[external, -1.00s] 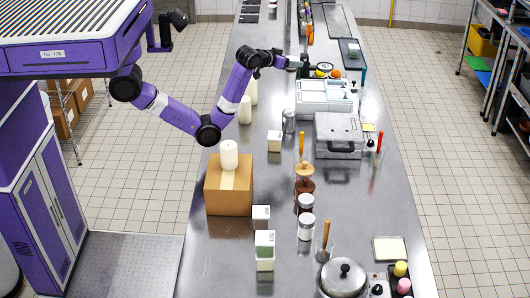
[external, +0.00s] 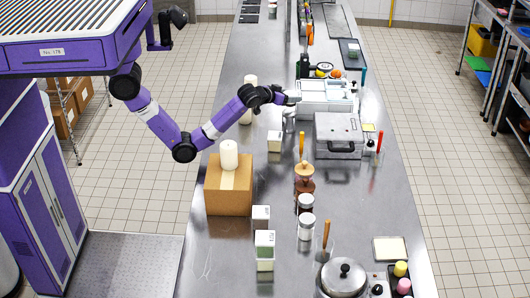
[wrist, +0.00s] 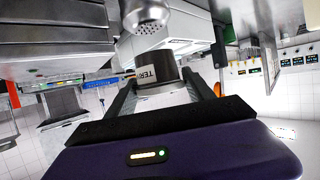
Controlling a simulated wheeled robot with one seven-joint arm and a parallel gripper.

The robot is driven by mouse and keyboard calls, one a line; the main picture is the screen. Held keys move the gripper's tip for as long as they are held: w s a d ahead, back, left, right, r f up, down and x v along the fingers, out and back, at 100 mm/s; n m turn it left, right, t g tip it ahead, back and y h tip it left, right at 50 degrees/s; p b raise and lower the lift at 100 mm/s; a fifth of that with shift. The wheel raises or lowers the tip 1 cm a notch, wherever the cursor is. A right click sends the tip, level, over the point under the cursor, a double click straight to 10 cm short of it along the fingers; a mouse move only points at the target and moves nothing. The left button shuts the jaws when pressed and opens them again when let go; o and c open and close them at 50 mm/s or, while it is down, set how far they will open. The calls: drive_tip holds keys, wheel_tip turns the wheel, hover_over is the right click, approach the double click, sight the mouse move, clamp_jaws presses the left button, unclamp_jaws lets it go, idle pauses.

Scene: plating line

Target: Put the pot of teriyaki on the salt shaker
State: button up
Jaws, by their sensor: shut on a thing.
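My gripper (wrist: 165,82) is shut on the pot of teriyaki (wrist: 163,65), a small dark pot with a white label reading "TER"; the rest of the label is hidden. The salt shaker (wrist: 146,14), with a perforated metal top, shows just beyond the pot at the top edge of the wrist view, partly cut off. A gap seems to part them, but I cannot tell how big. In the external view my gripper (external: 291,99) is over the counter left of the white bin unit, and the pot and shaker are hard to make out there.
The white bin unit (external: 326,98) and a grey lidded case (external: 338,136) stand to the right. A white-and-green container (external: 275,141) stands close by on the near side. A cardboard box (external: 228,190) bears a white candle-like cylinder (external: 229,155). Bare steel counter lies between.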

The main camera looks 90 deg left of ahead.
drive_tip(key=shift+f, duration=1.45)
drive_tip(key=shift+f, duration=0.1)
drive_tip(key=shift+f, duration=0.1)
drive_tip(key=o, duration=1.4)
